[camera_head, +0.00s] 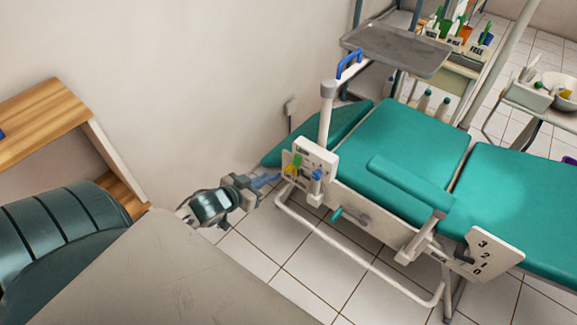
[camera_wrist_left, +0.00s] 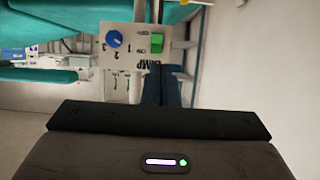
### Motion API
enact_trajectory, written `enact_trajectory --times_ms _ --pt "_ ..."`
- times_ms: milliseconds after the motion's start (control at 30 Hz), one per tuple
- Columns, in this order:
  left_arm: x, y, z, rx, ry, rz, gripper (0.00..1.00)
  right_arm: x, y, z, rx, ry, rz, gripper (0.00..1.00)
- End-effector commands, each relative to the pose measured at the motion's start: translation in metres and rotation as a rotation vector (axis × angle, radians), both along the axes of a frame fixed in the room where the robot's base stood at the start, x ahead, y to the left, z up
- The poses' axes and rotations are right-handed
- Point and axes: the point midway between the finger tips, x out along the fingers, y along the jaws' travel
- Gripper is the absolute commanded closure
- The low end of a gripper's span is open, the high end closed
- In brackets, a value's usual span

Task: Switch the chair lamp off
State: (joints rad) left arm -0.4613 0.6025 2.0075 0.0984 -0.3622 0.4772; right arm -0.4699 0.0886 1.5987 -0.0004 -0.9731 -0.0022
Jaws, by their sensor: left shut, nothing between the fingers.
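A white control panel (camera_head: 308,160) is fixed to the near side of the teal dental chair (camera_head: 410,140). In the wrist view the panel (camera_wrist_left: 118,45) shows a blue dial (camera_wrist_left: 114,39) with numbers and a green switch (camera_wrist_left: 156,43) beside partly legible lettering. My left gripper (camera_head: 272,179) is shut and empty, just left of the panel in the head view. Its dark blue fingers (camera_wrist_left: 161,86) point at the panel in the wrist view, below the green switch. I cannot tell whether they touch it. I cannot identify the lamp head. A bright patch lies on the seat cushion. My right gripper is not in view.
A grey tray (camera_head: 395,48) stands above the chair's far end. A white numbered plate (camera_head: 487,255) and a metal frame rail (camera_head: 350,262) are on the chair's near side. Tiled floor is open before the chair. A wooden shelf (camera_head: 40,120) stands at left.

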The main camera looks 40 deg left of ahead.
Motion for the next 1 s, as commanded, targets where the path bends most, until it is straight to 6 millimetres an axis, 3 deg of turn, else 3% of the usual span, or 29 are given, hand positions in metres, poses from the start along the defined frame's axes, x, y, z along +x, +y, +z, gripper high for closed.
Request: enact_trajectory --times_ms 467,1000 --pt "0.007 0.0 -0.005 -0.004 0.0 0.004 1.0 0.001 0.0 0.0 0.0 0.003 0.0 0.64" --pt "0.094 -0.008 -0.043 -0.005 -0.001 0.002 1.0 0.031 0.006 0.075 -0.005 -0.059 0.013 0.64"
